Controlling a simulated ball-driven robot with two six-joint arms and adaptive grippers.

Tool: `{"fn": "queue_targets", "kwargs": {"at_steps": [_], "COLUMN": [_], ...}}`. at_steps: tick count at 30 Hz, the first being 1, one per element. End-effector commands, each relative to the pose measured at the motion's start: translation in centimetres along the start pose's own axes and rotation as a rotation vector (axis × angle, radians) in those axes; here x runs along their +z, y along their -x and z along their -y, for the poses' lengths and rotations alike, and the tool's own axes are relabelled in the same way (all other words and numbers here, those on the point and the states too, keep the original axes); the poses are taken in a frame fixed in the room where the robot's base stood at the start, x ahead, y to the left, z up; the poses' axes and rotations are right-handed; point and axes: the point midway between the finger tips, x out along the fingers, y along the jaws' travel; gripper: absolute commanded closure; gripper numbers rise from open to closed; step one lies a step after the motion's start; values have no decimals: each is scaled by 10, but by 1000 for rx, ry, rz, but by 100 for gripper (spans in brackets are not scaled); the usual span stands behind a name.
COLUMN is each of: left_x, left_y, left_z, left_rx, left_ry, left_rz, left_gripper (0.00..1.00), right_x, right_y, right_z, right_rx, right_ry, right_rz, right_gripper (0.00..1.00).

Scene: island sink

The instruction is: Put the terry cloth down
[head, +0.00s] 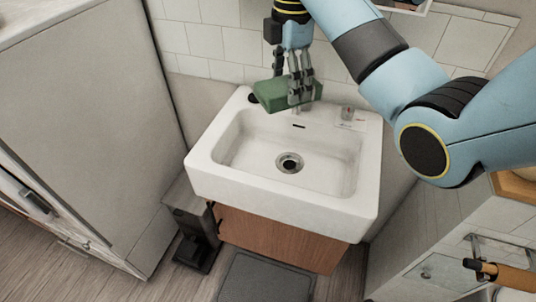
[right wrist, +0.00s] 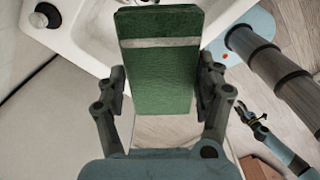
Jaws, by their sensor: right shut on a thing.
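The terry cloth (head: 272,96) is a green folded block. In the right wrist view the cloth (right wrist: 158,75) shows a pale stripe across it and sits between the two fingers. My right gripper (head: 296,84) is shut on it and holds it above the back edge of the white sink (head: 205,152), in front of the tiled wall. Whether the cloth touches the sink rim cannot be told. My left gripper is not in the head view.
The basin with its drain (head: 289,163) is empty. A small item (head: 347,113) sits on the back right rim. A wooden cabinet (head: 275,240) is under the sink. A tall grey cabinet (head: 95,130) stands at left, and a black pedal bin (head: 195,245) beside the sink.

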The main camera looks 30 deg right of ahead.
Motion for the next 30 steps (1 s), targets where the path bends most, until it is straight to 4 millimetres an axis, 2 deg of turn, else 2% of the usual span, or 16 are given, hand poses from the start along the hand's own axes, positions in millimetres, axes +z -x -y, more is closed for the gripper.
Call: {"fn": "queue_targets", "kwargs": {"at_steps": [2, 4, 7, 10, 13, 15, 17, 21, 27, 30], "left_x": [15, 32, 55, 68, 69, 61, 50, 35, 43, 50], "left_y": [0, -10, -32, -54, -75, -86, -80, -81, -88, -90], "left_z": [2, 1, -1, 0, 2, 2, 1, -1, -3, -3], "left_rx": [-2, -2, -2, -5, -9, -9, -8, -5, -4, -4], "left_ry": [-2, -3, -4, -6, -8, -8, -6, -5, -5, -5], "left_rz": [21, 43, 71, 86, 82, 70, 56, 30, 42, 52], "left_gripper": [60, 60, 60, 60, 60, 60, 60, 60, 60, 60], "right_x": [1, 1, 1, 1, 1, 1, 1, 1, 1, 1], "right_y": [-2, -14, -39, -62, -84, -99, -111, -151, -208, -228], "right_z": [2, 2, 1, 1, 1, 1, 2, 2, 2, 2], "right_rx": [-3, -4, -5, -5, -5, -8, -11, -9, -8, -7], "right_ry": [13, 16, 16, 15, 15, 14, 13, 14, 14, 13], "right_rz": [0, 0, 0, 0, 1, 0, 1, 0, 0, 1], "right_gripper": [56, 56, 56, 56, 56, 56, 56, 56, 56, 56]}}
